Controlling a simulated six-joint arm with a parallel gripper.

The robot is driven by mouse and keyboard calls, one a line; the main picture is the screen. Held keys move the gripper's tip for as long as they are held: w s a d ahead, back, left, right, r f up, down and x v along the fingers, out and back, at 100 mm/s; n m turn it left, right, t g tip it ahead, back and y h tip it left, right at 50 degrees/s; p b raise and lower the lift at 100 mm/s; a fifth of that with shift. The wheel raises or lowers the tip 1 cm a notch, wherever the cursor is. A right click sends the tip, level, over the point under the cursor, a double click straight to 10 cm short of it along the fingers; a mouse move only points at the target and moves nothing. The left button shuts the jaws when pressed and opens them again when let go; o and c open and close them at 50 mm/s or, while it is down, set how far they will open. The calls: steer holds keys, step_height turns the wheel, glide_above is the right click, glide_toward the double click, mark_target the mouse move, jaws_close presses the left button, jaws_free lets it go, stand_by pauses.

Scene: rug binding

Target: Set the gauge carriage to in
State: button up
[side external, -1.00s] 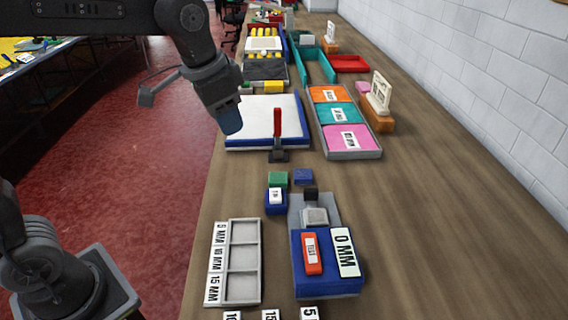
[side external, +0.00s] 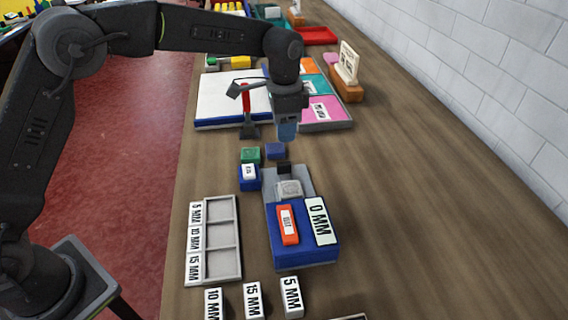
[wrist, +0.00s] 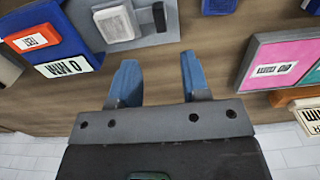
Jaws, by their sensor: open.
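The gauge has a blue body (side external: 307,256) with a white 0 MM label (side external: 320,221) and a red label (side external: 288,225). A grey plate (side external: 273,189) extends from its far side, bearing a light grey block (side external: 289,189) and a black block (side external: 284,168). I cannot tell which part is the carriage. In the wrist view, the light block (wrist: 115,22) and black block (wrist: 159,17) are at the top, beyond my fingers. My gripper (side external: 287,134) is open and empty, above the bench near the plate's far end. Its fingers (wrist: 158,76) show only wood between them.
A grey three-slot tray (side external: 222,240) stands left, with label tiles in front. A red upright lever (side external: 246,104) and a pink-teal-orange tray (side external: 325,113) stand behind. The bench at right is clear.

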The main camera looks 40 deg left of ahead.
mark_target(284, 163)
step_height(284, 163, down, 11)
steer(key=shift+f, duration=0.1)
stand_by(0.4)
jaws_close()
stand_by(0.4)
